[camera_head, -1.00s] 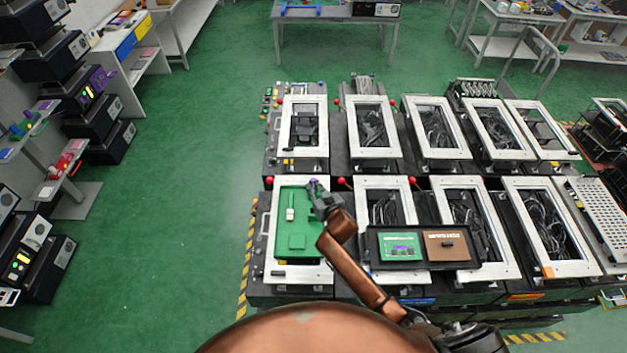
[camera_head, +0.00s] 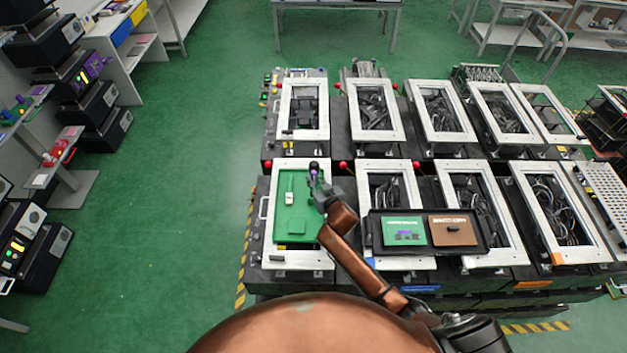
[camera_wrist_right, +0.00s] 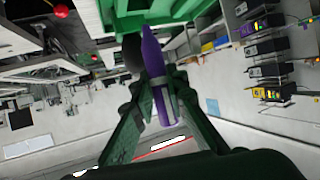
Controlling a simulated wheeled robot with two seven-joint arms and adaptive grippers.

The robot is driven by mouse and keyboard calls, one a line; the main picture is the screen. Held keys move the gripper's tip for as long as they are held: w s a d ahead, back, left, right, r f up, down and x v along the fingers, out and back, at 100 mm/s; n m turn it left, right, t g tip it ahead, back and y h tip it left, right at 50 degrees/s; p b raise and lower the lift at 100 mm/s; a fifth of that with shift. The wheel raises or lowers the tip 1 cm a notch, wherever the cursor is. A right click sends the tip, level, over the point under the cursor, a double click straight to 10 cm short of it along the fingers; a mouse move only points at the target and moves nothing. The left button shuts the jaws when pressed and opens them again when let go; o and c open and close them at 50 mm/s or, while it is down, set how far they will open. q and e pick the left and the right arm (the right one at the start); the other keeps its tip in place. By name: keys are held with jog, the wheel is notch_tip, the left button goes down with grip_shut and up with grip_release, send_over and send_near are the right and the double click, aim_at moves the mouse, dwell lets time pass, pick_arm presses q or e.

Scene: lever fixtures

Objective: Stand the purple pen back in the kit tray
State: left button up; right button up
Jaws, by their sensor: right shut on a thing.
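The purple pen (camera_head: 314,174) is in my right gripper (camera_head: 319,188), over the far right corner of a green tray (camera_head: 296,214) that lies inside a white-framed fixture. In the right wrist view the purple pen (camera_wrist_right: 153,58) lies between the two dark fingers of my right gripper (camera_wrist_right: 156,88), its pointed end towards green structure at the top. A dark rounded part (camera_wrist_right: 132,52) is beside the pen's pointed end. I cannot tell whether the pen touches the tray. My left gripper is out of view.
The green tray also holds a white upright piece (camera_head: 289,198) and a low green block (camera_head: 296,227). A black tray (camera_head: 454,250) with green and brown panels lies to the right. More white-framed fixtures stand around. Green floor is free at left.

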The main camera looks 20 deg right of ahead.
jog(key=shift+f+b, duration=1.65)
jog(key=shift+f, duration=1.1)
jog(key=o, duration=0.9)
jog(key=v, duration=1.2)
